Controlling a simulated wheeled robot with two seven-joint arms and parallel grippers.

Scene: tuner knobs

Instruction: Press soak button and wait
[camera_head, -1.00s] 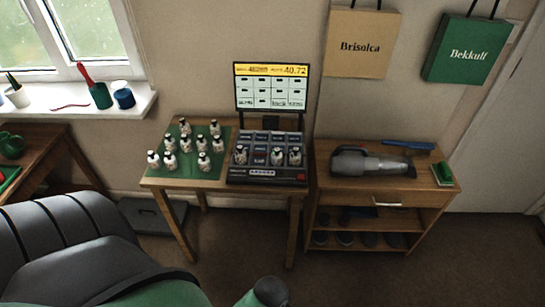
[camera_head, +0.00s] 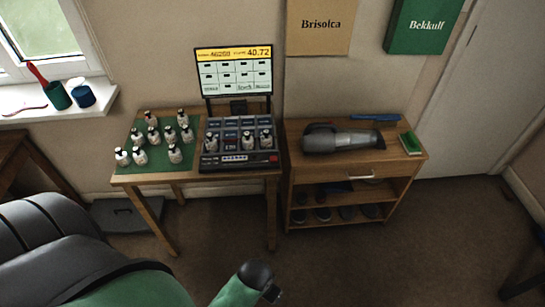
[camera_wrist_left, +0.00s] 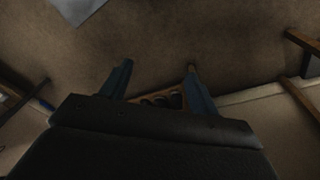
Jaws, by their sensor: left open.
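A dark device (camera_head: 238,166) stands on the right half of a small wooden table, with rows of slots and several small bottles in its front row. Its front panel has a row of light buttons (camera_head: 235,159) and a red one (camera_head: 273,158) at the right end. The labels are too small to read, so I cannot tell which is the soak button. A lit display (camera_head: 234,75) stands behind the device. My left gripper (camera_wrist_left: 159,67) is open and empty in the left wrist view, over brown floor, away from the device. My right gripper is not in view.
Several white bottles (camera_head: 139,157) stand on a green mat (camera_head: 128,163) left of the device. The floor (camera_head: 380,260) in front is largely clear.

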